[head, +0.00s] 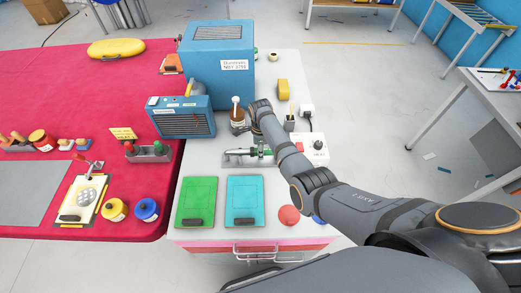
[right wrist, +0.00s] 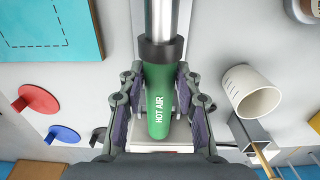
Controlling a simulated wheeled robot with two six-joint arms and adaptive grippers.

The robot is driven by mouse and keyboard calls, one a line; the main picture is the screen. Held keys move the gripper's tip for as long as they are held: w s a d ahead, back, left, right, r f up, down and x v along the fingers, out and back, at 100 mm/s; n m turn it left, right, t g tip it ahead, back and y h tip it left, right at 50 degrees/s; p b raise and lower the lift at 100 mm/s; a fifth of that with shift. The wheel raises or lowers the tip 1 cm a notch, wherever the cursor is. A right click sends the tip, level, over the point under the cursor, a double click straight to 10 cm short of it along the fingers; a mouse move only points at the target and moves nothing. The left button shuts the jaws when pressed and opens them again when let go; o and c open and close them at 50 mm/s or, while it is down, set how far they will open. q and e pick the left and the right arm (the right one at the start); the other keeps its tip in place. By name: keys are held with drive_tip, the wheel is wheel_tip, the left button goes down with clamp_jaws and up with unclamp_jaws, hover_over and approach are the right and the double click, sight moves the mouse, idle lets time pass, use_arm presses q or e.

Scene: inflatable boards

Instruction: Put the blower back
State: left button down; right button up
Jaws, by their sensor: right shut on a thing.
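The blower, a green handle marked HOT AIR with a black collar and silver nozzle, shows in the right wrist view (right wrist: 158,92). In the head view the blower (head: 240,153) lies over the grey bench top, its nozzle pointing left. My right gripper (right wrist: 158,105) is shut on the green handle, one finger on each side. In the head view the arm and wrist hide most of this gripper. I cannot tell whether the blower touches the surface below it. A white control box (head: 308,148) with a red button stands right of the blower. My left gripper is not in view.
Green (head: 196,202) and cyan boards (head: 244,201) lie in front of the blower, with a red disc (head: 289,215) to their right. A blue heater (head: 181,120) and large blue box (head: 216,60) stand behind. A white cup (right wrist: 250,91) is close to the gripper.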

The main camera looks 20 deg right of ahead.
drive_tip(key=o, duration=1.2)
drive_tip(key=shift+o, duration=0.3)
drive_tip(key=o, duration=0.5)
drive_tip(key=shift+c, duration=0.2)
wheel_tip(320, 180, up, 6)
drive_tip(key=p, duration=0.6)
drive_tip(key=shift+p, duration=0.3)
